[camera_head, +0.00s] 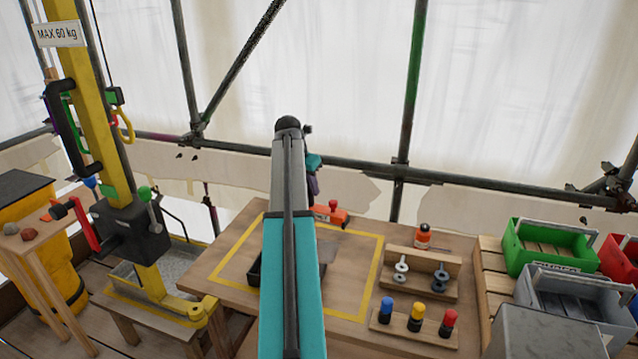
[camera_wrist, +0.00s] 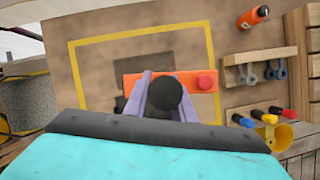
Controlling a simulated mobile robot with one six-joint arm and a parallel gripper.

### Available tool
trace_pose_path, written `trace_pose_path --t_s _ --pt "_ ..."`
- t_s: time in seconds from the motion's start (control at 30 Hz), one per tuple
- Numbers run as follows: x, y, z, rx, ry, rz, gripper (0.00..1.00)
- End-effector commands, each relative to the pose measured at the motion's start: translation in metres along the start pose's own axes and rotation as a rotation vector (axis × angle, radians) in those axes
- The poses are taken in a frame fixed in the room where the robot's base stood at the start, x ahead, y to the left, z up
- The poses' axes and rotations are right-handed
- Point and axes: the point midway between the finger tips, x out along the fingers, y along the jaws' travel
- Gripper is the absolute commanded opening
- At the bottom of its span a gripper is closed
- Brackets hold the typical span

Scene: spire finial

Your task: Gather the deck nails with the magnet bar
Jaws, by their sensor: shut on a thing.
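The magnet bar (camera_wrist: 196,81) is an orange bar with a red knob at its right end in the wrist view. My gripper (camera_wrist: 163,78) has purple fingers shut on it, with a dark round part between them. In the head view the orange bar (camera_head: 335,215) shows just right of my teal arm, over the table. My gripper (camera_head: 313,184) is mostly hidden behind the arm there. Whether the bar touches the table is unclear. I cannot make out any deck nails; my arm covers part of the yellow-outlined area.
The wooden table (camera_head: 350,290) has a yellow-outlined area with a dark tray (camera_head: 254,272) partly behind my arm. To its right stand a rack of shackles (camera_head: 420,280), a bottle (camera_head: 424,236) and coloured markers (camera_head: 416,318). A green crate (camera_head: 548,245) and grey crate (camera_head: 570,300) lie farther right.

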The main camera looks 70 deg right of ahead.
Motion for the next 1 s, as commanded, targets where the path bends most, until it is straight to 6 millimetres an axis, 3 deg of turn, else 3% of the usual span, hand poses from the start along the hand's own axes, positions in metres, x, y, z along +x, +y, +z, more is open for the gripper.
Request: trace_pose_path --t_s 0.27,0.7,1.0 --pt "-0.015 0.009 -0.05 0.02 0.0 -0.007 0.0" --pt "-0.055 0.036 -0.184 0.082 0.003 -0.033 0.0" --pt "-0.079 0.053 -0.266 0.122 0.004 -0.05 0.0"
